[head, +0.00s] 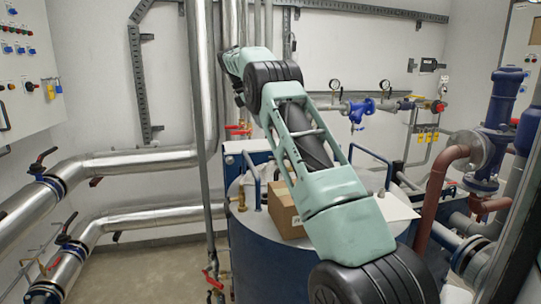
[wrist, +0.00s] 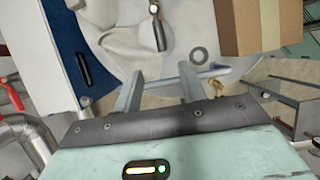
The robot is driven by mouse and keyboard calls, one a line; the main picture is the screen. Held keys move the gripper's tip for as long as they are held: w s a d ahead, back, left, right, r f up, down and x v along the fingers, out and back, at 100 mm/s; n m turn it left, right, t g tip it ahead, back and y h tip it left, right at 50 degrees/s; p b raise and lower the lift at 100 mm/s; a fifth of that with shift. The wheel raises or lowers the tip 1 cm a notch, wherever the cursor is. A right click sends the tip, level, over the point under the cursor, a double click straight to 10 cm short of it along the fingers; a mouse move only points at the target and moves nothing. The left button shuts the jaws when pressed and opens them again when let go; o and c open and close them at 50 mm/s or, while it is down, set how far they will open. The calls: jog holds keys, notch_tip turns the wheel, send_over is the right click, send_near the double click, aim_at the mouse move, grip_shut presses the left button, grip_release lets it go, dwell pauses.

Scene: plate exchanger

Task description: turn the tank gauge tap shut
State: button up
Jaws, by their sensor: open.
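The blue tank (head: 270,262) stands in the middle of the head view, with a grey-white top. A small red-handled tap (head: 212,280) sits low on its left side. A brass fitting (head: 242,196) stands at the tank's left rim. In the wrist view, a small metal fitting with a dark lever (wrist: 157,30) shows above the fingers. I cannot tell which of these is the gauge tap. My gripper (wrist: 158,82) is open and empty, over the tank top near its blue handrail (wrist: 205,72).
A cardboard box (head: 284,212) stands on the tank top; it also shows in the wrist view (wrist: 258,25), right of my fingers. A brown pipe (head: 433,200) and blue pump (head: 490,130) stand at right.

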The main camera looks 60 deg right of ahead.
jog(key=p+x, duration=0.2)
jog(key=x, duration=1.1)
jog(key=shift+a+f, duration=0.1)
jog(key=shift+f, duration=0.1)
grip_shut()
